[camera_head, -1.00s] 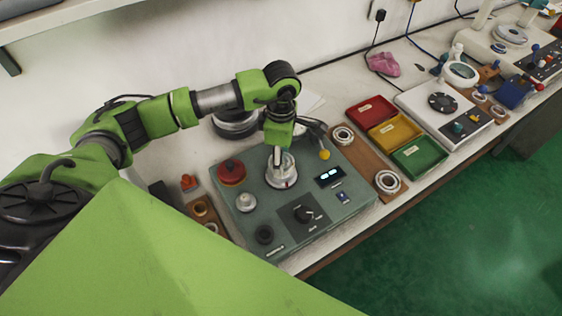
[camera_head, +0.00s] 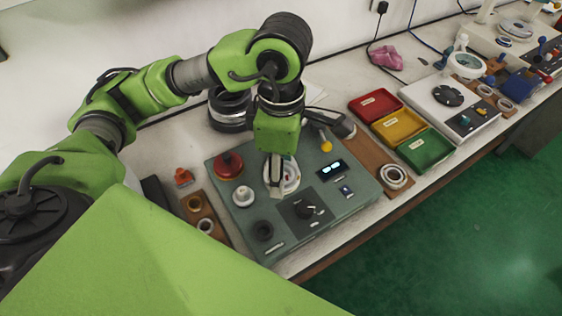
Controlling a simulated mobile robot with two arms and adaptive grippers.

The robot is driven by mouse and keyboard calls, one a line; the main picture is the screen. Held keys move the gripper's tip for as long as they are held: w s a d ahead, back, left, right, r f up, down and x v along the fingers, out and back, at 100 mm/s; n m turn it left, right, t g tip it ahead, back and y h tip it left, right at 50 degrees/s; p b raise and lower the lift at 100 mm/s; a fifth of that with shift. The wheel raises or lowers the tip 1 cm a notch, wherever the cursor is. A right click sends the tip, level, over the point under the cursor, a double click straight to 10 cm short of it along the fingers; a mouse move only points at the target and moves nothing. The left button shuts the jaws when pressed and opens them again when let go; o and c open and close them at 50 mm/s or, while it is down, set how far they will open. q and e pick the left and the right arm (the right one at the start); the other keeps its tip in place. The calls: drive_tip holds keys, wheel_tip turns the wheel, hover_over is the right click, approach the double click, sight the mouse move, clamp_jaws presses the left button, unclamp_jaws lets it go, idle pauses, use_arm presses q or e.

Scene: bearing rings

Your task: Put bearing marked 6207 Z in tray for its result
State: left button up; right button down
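My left gripper (camera_head: 276,190) points down over the grey-green test machine (camera_head: 325,205), in front of its round light spindle seat (camera_head: 291,178). Its fingers look close together, but I cannot tell whether they hold anything. The gripper hides part of the seat, so I cannot tell whether a ring sits there. A bearing ring (camera_head: 395,177) lies on the brown board right of the machine. I cannot read any 6207 Z marking. Three labelled trays stand behind: red (camera_head: 360,117), yellow (camera_head: 380,131) and green (camera_head: 405,158). My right gripper is out of view.
The machine carries a red knob (camera_head: 229,165), a white knob (camera_head: 243,196), a lit display (camera_head: 331,170) and a yellow-ended lever (camera_head: 326,146). A brown board with rings (camera_head: 195,203) is at its left. A white device (camera_head: 449,107) stands right of the trays.

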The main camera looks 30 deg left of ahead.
use_arm(q)
wheel_tip(320, 180, up, 5)
drive_tip(key=p, duration=0.3)
idle(0.5)
drive_tip(key=shift+f, duration=0.15)
idle(0.4)
